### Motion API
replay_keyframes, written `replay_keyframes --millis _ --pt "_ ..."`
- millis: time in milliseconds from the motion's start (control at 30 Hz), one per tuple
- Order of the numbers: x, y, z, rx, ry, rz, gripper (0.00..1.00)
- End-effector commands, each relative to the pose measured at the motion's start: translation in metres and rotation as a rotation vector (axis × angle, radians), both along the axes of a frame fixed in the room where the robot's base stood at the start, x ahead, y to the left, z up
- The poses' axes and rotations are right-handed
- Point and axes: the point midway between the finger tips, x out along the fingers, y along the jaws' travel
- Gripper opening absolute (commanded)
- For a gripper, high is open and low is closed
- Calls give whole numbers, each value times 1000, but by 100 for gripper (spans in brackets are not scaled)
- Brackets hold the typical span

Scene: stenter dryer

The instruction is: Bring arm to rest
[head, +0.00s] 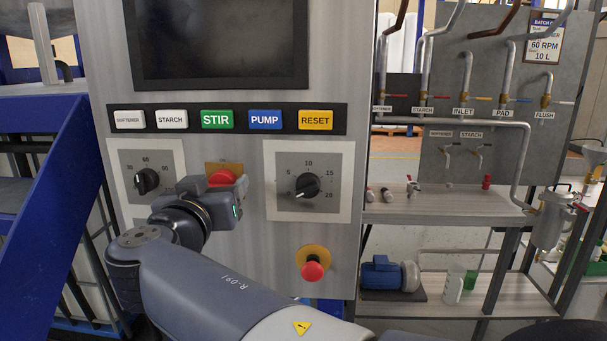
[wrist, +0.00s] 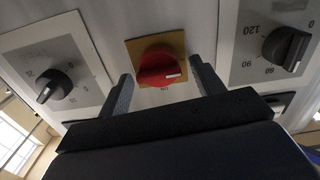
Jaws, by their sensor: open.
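My arm (head: 215,285) reaches up from the bottom of the head view to the control panel (head: 350,60). My gripper (wrist: 162,85) is open in the wrist view, with one finger on each side of a red rotary switch (wrist: 158,66) on a brass-coloured plate. A gap shows between each finger and the switch. In the head view the gripper's wrist partly covers this red switch (head: 221,178), and the fingers are hidden there.
Dials sit left (head: 146,181) and right (head: 307,186) of the switch. Below is a red emergency button (head: 312,271); above is a row of labelled buttons (head: 217,120). A blue frame (head: 50,220) stands left. A pipe rack with shelves (head: 450,202) stands right.

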Motion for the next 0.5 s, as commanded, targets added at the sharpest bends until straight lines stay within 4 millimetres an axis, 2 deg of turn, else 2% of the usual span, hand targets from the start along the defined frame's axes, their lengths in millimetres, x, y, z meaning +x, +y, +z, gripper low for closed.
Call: replay_keyframes --millis 200,500 --pt "0 0 1 82 -6 -1 63" --pt "0 0 0 111 -9 -1 63"
